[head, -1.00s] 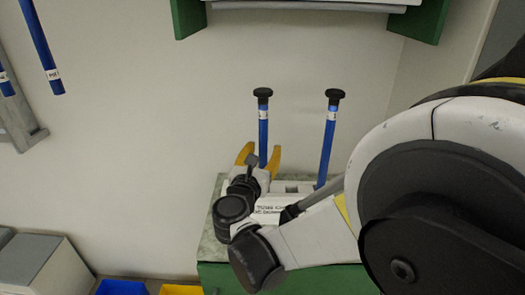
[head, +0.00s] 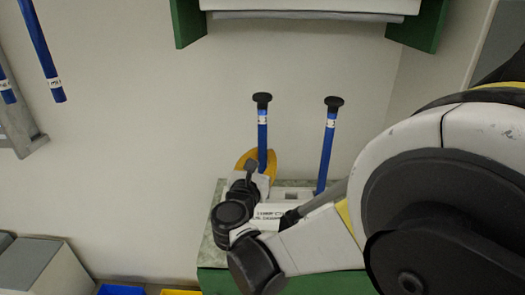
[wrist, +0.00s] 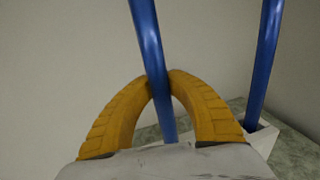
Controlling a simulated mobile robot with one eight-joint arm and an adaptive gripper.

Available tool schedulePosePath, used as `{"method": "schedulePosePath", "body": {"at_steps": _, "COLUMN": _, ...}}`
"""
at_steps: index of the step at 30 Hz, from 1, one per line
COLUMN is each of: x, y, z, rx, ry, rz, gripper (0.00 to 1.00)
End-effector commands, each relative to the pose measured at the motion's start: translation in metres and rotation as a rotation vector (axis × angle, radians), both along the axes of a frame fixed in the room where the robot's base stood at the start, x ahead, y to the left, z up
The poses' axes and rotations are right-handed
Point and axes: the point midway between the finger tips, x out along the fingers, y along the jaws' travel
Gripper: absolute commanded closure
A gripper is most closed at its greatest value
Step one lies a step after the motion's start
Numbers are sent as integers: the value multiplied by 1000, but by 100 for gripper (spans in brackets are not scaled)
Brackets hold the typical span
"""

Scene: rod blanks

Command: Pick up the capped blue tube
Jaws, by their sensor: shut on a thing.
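Two capped blue tubes stand side by side over the bench, each with a black cap and a white label. The left capped blue tube (head: 262,130) is between the yellow fingers of my gripper (head: 258,158), which are shut on it. In the wrist view, my gripper (wrist: 160,80) meets around the left tube (wrist: 149,40), and its lower end is hidden behind the gripper body. The right capped blue tube (head: 328,145) stands apart, slightly tilted, and its foot sits in a white holder (wrist: 260,137).
The green bench top (head: 215,215) carries the holder. A green-sided shelf (head: 310,16) hangs above. Other blue tubes (head: 42,50) are at the upper left. Blue and yellow bins (head: 122,289) are at the lower left. The wall space between is clear.

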Motion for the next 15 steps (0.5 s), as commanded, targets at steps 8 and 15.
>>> {"method": "schedulePosePath", "body": {"at_steps": 8, "x": 0, "y": 0, "z": 58, "rx": 0, "ry": 0, "rz": 0, "gripper": 100}}
{"method": "schedulePosePath", "body": {"at_steps": 15, "x": 0, "y": 0, "z": 105, "rx": 0, "ry": 0, "rz": 0, "gripper": 100}}
